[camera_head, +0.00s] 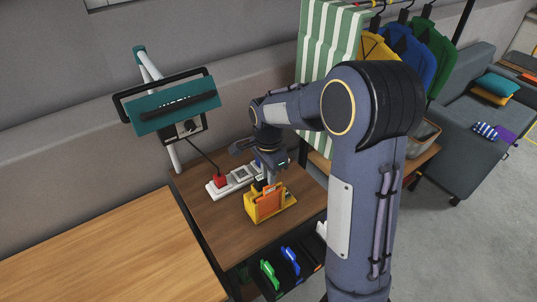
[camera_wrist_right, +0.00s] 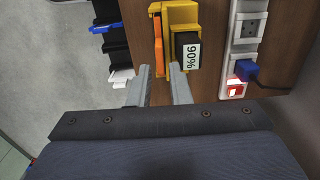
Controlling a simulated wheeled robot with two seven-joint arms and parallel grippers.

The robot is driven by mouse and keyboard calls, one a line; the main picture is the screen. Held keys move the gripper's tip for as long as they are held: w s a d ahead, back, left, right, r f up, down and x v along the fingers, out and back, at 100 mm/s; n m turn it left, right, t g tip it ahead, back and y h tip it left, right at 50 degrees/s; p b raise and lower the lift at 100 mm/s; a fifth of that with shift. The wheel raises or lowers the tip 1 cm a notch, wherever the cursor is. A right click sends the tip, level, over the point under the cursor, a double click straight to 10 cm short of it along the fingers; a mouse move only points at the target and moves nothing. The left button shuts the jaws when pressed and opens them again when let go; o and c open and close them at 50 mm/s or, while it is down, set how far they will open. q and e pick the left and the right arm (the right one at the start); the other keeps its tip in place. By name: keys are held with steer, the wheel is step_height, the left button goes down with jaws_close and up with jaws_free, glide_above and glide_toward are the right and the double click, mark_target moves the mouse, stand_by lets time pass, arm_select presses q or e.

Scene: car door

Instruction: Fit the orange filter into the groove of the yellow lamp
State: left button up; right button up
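The yellow lamp (camera_head: 284,202) stands on the small brown wooden table; it also shows at the top of the right wrist view (camera_wrist_right: 181,16). The orange filter (camera_head: 268,201) is upright against the lamp's near side. In the right wrist view the filter (camera_wrist_right: 158,45) shows edge-on beside a black block marked 90% (camera_wrist_right: 187,50). I cannot tell whether it sits in the groove. My right gripper (camera_head: 268,180) is above the lamp; in the wrist view its fingers (camera_wrist_right: 159,72) are apart, either side of the filter's end, with no clear contact. My left gripper is out of view.
A teal work light (camera_head: 173,106) stands on a pole at left. Green and blue items (camera_head: 290,255) sit below the table front. The wooden bench (camera_head: 100,255) at left is bare.

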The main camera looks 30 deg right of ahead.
step_height(320, 180, up, 9)
steer(key=s+a+n+t+y, duration=0.2)
steer(key=s+a+n, duration=0.1)
steer(key=s+n, duration=0.5)
steer(key=s+a+f+n+t+y, duration=0.1)
steer(key=s+a+n+t, duration=0.2)
steer(key=s+n, duration=0.4)
steer(key=s+a, duration=0.1)
steer(key=s, duration=0.6)
steer(key=shift+n+t+y+b, duration=0.3)
steer(key=shift+n+y+b, duration=0.1)
steer(key=shift+s+a, duration=0.1)
stand_by(0.5)
